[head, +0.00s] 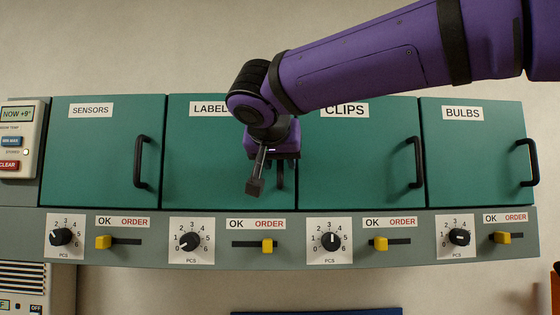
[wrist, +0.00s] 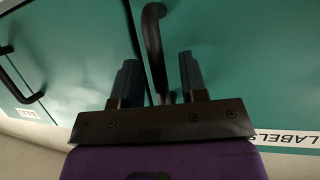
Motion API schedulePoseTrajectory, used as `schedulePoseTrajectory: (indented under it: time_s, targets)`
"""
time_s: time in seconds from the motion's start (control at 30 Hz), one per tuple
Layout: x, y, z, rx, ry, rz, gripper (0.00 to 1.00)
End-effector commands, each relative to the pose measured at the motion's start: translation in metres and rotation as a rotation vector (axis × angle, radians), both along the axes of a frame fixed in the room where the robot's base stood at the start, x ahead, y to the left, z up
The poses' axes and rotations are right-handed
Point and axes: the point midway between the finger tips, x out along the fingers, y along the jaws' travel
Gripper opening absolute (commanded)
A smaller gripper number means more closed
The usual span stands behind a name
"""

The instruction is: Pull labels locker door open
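The labels locker door (head: 205,160) is a green panel, second from left in the head view, and it looks shut. Its label is partly covered by my arm. In the wrist view the door (wrist: 240,60) fills the right side, with its label at lower right. Its dark bar handle (wrist: 153,45) runs down between my fingers in the wrist view, near the door seam. In the head view the handle is mostly hidden behind my gripper (head: 268,184). My gripper's fingers (wrist: 157,80) are apart, with a gap on each side of the handle.
The sensors door (head: 88,160), clips door (head: 355,165) and bulbs door (head: 470,165) are shut, each with a dark handle on its right. Below runs a grey panel (head: 215,255) with dials and yellow sliders. A thermometer unit (head: 18,150) is at far left.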

Motion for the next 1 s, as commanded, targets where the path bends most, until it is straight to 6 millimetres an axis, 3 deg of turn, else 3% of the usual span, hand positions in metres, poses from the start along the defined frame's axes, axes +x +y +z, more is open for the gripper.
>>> schedulePoseTrajectory:
  time_s: [0.4, 0.57, 0.6, 1.0]
  targets:
    - [0.007, -0.002, -0.003, 0.0, 0.0, 0.0, 0.39]
    - [0.007, -0.002, -0.003, 0.0, 0.0, 0.0, 0.03]
    - [0.007, -0.002, -0.003, 0.0, 0.0, 0.0, 0.0]
    - [-0.003, 0.001, -0.003, 0.001, 0.001, -0.036, 0.0]
